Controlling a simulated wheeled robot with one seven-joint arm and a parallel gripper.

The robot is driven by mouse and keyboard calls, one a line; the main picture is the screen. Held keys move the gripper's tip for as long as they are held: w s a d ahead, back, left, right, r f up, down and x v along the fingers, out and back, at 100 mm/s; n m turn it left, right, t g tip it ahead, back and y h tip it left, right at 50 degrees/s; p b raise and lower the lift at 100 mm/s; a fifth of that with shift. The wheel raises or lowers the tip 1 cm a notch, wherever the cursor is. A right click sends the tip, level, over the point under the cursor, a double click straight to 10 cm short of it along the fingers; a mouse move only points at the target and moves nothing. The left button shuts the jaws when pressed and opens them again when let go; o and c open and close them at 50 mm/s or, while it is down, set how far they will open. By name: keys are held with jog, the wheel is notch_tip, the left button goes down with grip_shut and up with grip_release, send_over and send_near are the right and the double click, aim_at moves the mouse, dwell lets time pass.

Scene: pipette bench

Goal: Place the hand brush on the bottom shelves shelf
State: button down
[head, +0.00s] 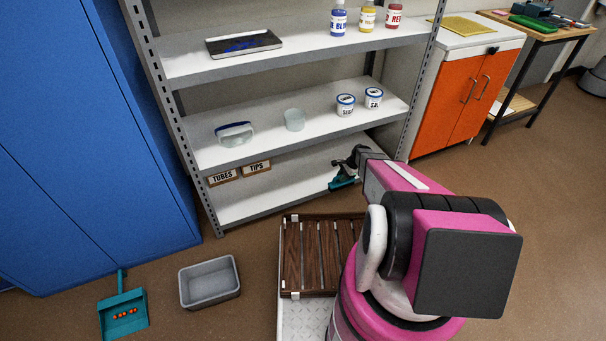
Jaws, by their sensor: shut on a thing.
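The hand brush (342,183) is a small teal thing in the head view, partly hidden by my gripper. My gripper (344,172) is shut on it, near the right part of the bottom shelf. The bottom shelf (265,195) is the lowest white board of the grey shelving unit. In the picture the brush overlaps the front edge of that shelf. I cannot tell whether the brush touches the board. My pink and black arm covers the shelf's right end.
Box labels TUBES (222,177) and TIPS (257,167) show at the bottom shelf's left rear. Its middle is clear. A teal dustpan (123,312) and grey bin (209,282) are on the floor. A blue cabinet (85,130) stands left, an orange cabinet (450,105) right.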

jog(key=a+f, duration=0.1)
jog(key=a, duration=1)
jog(key=w+a+f, duration=0.1)
jog(key=a, duration=0.5)
jog(key=shift+f, duration=0.3)
jog(key=shift+s+f, duration=0.15)
jog(key=shift+f, duration=0.25)
jog(key=shift+f, duration=0.2)
jog(key=c, duration=1.1)
grip_release()
jog(key=shift+o, duration=0.2)
